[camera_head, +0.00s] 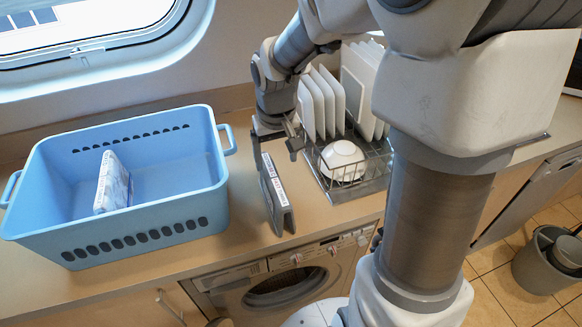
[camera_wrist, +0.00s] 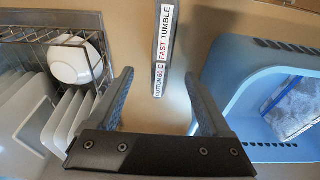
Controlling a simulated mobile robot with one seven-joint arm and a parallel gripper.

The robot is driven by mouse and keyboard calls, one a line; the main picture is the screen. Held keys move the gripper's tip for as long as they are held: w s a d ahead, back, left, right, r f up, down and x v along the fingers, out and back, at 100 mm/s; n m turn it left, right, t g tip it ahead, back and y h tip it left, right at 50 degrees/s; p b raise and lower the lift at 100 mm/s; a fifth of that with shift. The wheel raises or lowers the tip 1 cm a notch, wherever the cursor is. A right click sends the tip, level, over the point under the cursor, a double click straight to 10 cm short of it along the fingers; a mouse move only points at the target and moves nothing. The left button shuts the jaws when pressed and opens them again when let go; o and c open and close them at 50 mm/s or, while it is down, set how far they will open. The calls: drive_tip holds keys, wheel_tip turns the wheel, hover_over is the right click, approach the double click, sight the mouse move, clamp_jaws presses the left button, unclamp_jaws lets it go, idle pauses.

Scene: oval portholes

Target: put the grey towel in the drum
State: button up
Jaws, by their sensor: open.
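The grey towel (camera_head: 278,200) is folded and stands on edge on the counter, near its front edge, with white and red labels along its top. In the wrist view the towel (camera_wrist: 162,50) reads "COTTON 60 C" and "FAST TUMBLE". My gripper (camera_head: 275,157) is open and empty, just above the towel. In the wrist view my gripper (camera_wrist: 157,80) has a finger on either side of the towel's near end, with gaps to both. The drum (camera_head: 285,291) is in the washing machine under the counter; I see its round front only partly, and cannot tell whether the door is open.
A blue basket (camera_head: 150,235) with a white-and-blue folded cloth (camera_head: 113,184) stands left of the towel. A dish rack (camera_head: 350,188) with white plates (camera_head: 325,100) and a bowl (camera_head: 343,160) stands to the right. A grey bin (camera_head: 540,268) is on the floor at far right.

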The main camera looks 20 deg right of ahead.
drive_tip(key=s+r+t, duration=0.3)
drive_tip(key=s+r, duration=0.9)
drive_tip(key=s, duration=0.5)
drive_tip(key=shift+s+r+t, duration=0.3)
drive_tip(key=shift+s+r, duration=0.1)
drive_tip(key=shift+s+a, duration=0.1)
drive_tip(key=shift+a, duration=0.05)
